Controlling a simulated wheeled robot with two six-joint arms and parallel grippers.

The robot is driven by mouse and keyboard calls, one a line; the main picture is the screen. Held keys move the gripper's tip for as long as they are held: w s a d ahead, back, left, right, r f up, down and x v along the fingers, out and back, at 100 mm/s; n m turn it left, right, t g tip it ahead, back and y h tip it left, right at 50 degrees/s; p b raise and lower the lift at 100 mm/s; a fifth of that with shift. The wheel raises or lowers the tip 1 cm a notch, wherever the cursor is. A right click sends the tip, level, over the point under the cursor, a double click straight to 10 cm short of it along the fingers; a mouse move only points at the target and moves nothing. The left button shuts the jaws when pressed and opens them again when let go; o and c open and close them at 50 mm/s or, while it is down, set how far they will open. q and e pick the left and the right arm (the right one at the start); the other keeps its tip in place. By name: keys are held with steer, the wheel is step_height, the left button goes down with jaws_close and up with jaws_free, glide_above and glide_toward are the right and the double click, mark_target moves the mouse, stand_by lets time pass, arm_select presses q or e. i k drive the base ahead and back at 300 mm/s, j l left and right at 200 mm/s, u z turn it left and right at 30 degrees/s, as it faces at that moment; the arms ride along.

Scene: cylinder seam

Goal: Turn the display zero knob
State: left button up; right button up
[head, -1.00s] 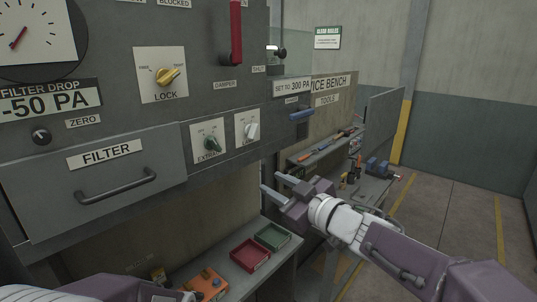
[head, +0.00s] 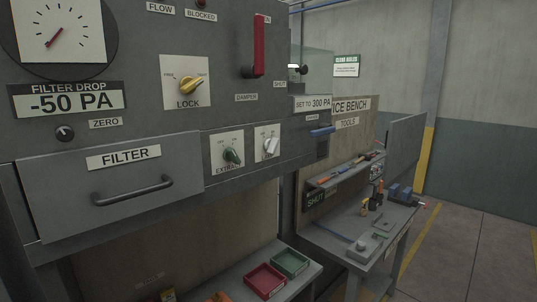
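The zero knob (head: 65,133) is a small dark round knob with a light mark. It sits on the grey panel at the left, beside the ZERO label (head: 105,123). Above it the filter drop display (head: 70,102) reads -50 PA. A round dial gauge (head: 58,32) with a red needle is higher up, cut off by the top edge. Neither of my grippers shows in the head view now.
The filter drawer (head: 120,185) with a dark handle is below the knob. Red (head: 265,281) and green (head: 290,263) trays stand below.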

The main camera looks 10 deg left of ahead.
mark_target(64, 133)
steer(key=k+j+u, duration=0.1)
steer(key=u, duration=0.3)
steer(key=k+j+u, duration=0.1)
steer(key=u, duration=0.35)
steer(key=k+j+u, duration=0.1)
steer(key=u, duration=0.3)
